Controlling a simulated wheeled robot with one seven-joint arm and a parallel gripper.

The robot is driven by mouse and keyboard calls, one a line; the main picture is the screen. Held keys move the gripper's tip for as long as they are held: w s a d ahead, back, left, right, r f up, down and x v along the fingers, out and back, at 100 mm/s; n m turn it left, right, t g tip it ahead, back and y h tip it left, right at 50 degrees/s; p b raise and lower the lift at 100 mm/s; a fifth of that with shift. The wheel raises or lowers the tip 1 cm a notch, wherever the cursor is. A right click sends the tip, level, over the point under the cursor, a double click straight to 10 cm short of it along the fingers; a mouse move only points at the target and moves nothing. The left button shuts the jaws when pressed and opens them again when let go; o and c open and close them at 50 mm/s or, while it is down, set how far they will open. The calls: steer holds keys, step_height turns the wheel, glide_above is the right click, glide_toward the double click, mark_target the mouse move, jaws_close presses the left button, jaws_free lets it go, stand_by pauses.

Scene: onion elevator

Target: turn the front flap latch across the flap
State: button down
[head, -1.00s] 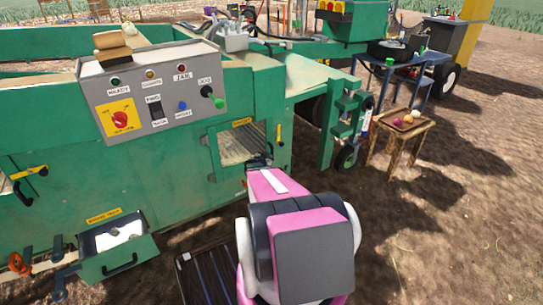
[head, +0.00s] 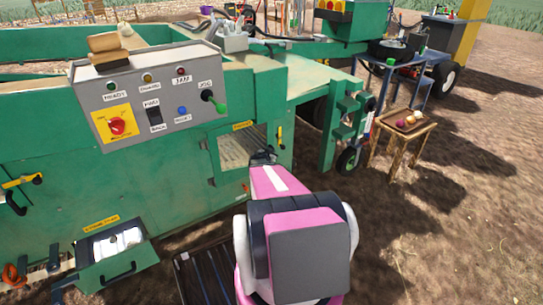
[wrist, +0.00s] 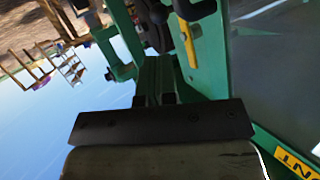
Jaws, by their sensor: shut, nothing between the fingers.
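The front flap (head: 238,148) is a pale see-through panel in the green machine's side, under a yellow label. Its yellow latch (head: 280,137) stands roughly upright on the green panel just right of the flap, beside it rather than across it. In the wrist view the latch (wrist: 197,47) shows as a slanted yellow bar, left of the flap pane (wrist: 285,70). My gripper (head: 264,157) is shut and empty, in front of the flap's lower right edge, a little below and left of the latch. Its fingers (wrist: 155,99) appear apart from the latch; contact is not visible.
A control box (head: 160,100) with switches sits above left of the flap. An open drawer (head: 118,262) juts out at the lower left. A green bracket with a wheel (head: 348,160) and a wooden stool (head: 403,130) stand right. Bare ground is clear farther right.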

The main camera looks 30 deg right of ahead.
mark_target(282, 148)
steer(key=x, duration=1)
